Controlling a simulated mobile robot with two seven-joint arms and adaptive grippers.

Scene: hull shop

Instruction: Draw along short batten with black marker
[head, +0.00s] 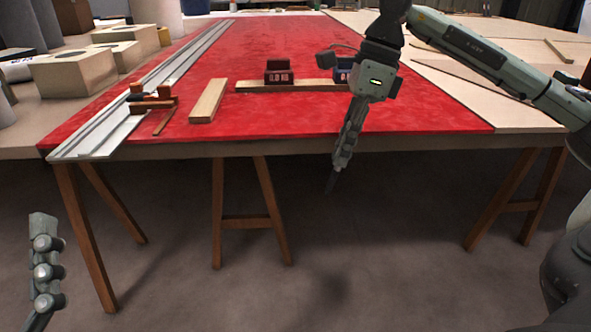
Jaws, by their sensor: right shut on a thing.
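A pale batten (255,86) lies crosswise on the red table top, with a dark red weight (279,72) and a blue weight (342,70) at it. A second pale wooden piece (208,101) lies to its left, pointing away from me. I cannot tell which is the short batten. My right gripper (341,160) points down in front of the table's front edge. It is shut on a thin dark thing, seemingly the black marker (331,182), whose tip points down. Part of my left gripper (46,270) shows at the lower left, over the floor; its fingertips are not clear.
The red-covered table (400,115) stands on wooden trestles (268,215). Wooden boxes (75,75) stand at left. Pale boards (480,100) lie at right.

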